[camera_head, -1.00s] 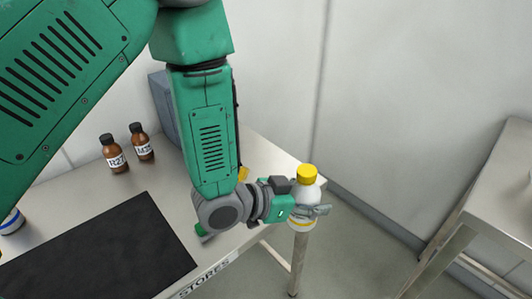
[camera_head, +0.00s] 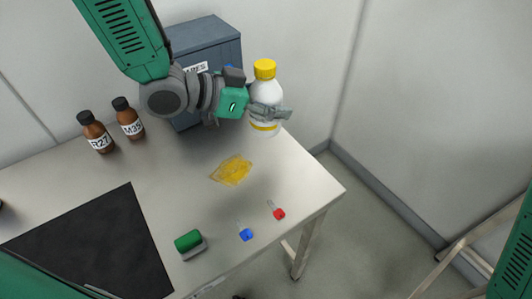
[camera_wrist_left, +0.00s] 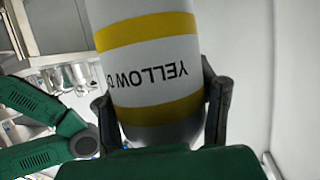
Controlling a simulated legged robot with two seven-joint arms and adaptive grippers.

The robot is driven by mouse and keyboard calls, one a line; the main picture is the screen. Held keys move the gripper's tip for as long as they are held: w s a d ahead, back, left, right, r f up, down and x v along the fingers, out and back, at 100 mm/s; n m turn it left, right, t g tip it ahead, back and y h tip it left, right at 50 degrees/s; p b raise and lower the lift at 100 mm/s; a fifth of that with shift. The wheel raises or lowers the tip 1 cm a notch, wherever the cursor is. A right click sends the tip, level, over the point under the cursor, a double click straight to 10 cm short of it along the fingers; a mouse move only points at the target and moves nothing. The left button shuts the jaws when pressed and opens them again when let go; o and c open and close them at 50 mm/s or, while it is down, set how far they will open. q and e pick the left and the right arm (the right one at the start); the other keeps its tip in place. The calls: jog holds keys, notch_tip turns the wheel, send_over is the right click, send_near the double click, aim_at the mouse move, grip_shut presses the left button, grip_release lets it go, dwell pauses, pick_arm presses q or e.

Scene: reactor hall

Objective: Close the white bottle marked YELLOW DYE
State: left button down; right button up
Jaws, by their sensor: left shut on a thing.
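The white bottle (camera_head: 265,95) has a yellow cap (camera_head: 264,69) on its top and a yellow band low down. It is held upright, or nearly so, above the back right part of the table. My left gripper (camera_head: 268,112) is shut around its body. In the left wrist view the bottle (camera_wrist_left: 150,62) fills the middle, with the gripper's fingers on both sides and upside-down print reading YELLOW D, the rest hidden by its curve. How tightly the cap sits cannot be seen. My right gripper is not visible; only parts of my right arm show.
Yellow powder (camera_head: 232,170) lies spilled on the table (camera_head: 310,185). A blue item (camera_head: 246,235), a red item (camera_head: 279,213) and a green-topped block (camera_head: 188,242) lie near the front. Brown bottles R27 (camera_head: 97,133) and M35 (camera_head: 128,120), a grey box (camera_head: 205,45) and a black mat (camera_head: 95,240) stand or lie farther left.

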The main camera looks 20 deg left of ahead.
pick_arm(q)
jog(key=f, duration=0.3)
jog(key=a+f+b, duration=0.1)
jog(key=f, duration=0.1)
jog(key=shift+w+f, duration=0.1)
jog(key=shift+f, duration=0.3)
jog(key=shift+d+f, duration=0.1)
jog(key=shift+f, duration=0.2)
jog(key=shift+d, duration=0.45)
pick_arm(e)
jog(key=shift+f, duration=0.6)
pick_arm(q)
jog(key=f, duration=0.3)
jog(key=shift+a+f+b, duration=0.1)
jog(key=shift+a+b, duration=0.25)
jog(key=shift+b, duration=0.05)
jog(key=shift+a+f, duration=0.1)
jog(key=shift+f, duration=0.25)
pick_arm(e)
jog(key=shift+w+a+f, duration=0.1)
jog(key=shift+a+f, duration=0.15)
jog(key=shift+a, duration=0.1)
pick_arm(q)
jog(key=shift+r, duration=0.1)
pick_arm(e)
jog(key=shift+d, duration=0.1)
